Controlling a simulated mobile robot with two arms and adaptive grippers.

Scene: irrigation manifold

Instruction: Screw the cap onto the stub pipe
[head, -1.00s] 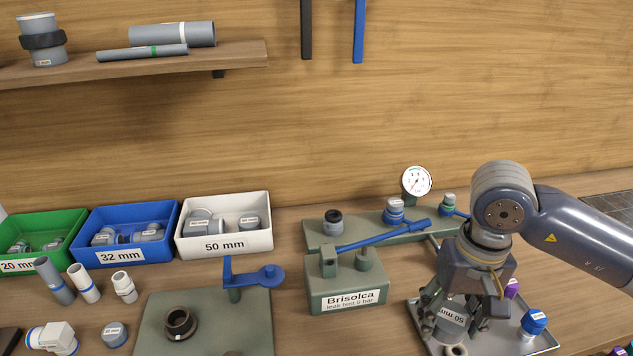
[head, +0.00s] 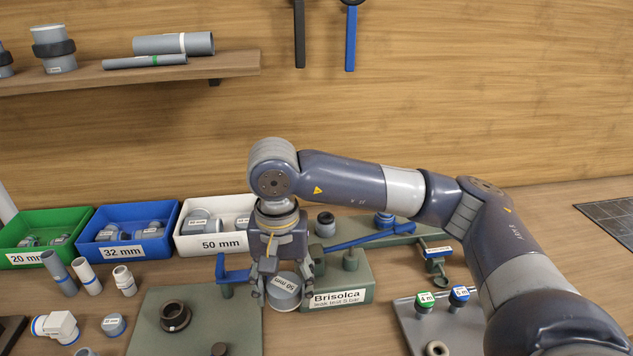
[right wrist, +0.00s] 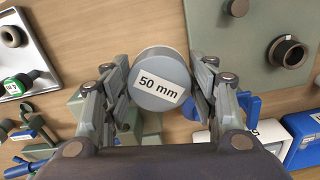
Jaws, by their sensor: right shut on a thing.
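A grey cap labelled 50 mm (head: 284,291) hangs between the fingers of my right gripper (head: 280,290). The right wrist view shows the cap's labelled round face (right wrist: 160,80), with a finger pressed on each side. My right gripper (right wrist: 160,88) is shut on it, above the bench between the green plate and the Brisolca block. A short dark open-ended stub (head: 174,317) stands on the green-grey plate (head: 215,300), left of the cap and apart from it. The stub also shows at the upper right of the right wrist view (right wrist: 287,52). My left gripper is out of view.
The Brisolca block (head: 365,270) with its blue lever (head: 385,235) is right of the gripper. Bins in green, blue (head: 120,262) and white (head: 200,245) stand behind. Loose fittings lie at left. A grey tray (head: 410,315) with small parts is at right.

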